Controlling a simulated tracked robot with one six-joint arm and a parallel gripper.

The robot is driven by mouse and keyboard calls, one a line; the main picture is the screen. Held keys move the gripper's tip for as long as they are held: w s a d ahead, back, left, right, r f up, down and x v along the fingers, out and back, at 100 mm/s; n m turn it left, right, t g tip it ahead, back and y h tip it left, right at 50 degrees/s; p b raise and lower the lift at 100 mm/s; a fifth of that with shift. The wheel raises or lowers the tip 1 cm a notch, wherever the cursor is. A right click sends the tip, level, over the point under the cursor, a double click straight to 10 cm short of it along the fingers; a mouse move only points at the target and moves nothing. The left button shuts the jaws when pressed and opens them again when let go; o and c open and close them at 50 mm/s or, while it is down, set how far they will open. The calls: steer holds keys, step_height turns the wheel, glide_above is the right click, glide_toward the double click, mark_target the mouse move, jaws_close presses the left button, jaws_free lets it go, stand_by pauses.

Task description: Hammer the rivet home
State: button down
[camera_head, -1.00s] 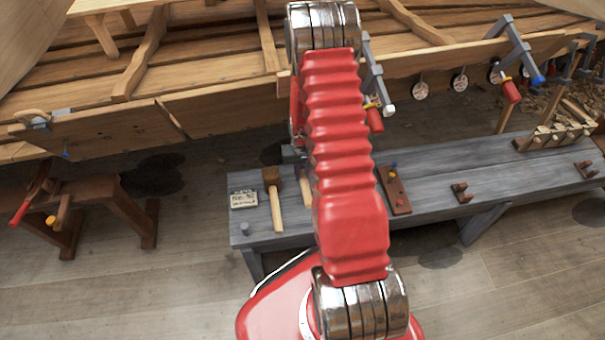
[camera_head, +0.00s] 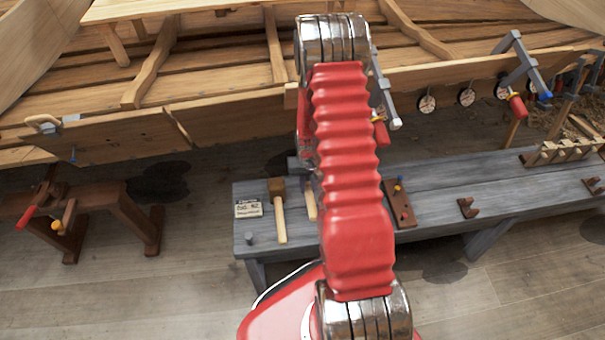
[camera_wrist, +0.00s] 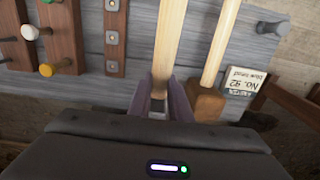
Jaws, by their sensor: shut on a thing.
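My gripper (camera_wrist: 159,103) is shut on a pale wooden handle (camera_wrist: 168,40) in the wrist view. I cannot make out the rivet clearly. The boat's planked hull (camera_head: 120,138) stands behind the bench.
The grey bench (camera_head: 440,190) carries a label card (camera_head: 248,208), a grey peg (camera_head: 250,238), a board with coloured knobs (camera_head: 399,203) and a wooden rack (camera_head: 565,151). A strip with metal squares (camera_wrist: 114,38) is near my gripper. Clamps (camera_head: 519,62) hang along the hull's edge. A brown trestle (camera_head: 110,195) stands left.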

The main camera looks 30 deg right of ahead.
steer(key=w+a+r+n, duration=0.1)
steer(key=w+a+r, duration=0.2)
steer(key=a+r, duration=0.4)
steer(key=w+a+r+n, duration=0.2)
steer(key=w+a+r, duration=0.2)
steer(key=a+r, duration=0.3)
steer(key=w+a+r+n, duration=0.2)
steer(key=a+r, duration=0.6)
steer(key=r, duration=0.6)
steer(key=shift+w+r, duration=0.35)
steer(key=shift+w, duration=0.45)
steer(key=shift+s, duration=0.1)
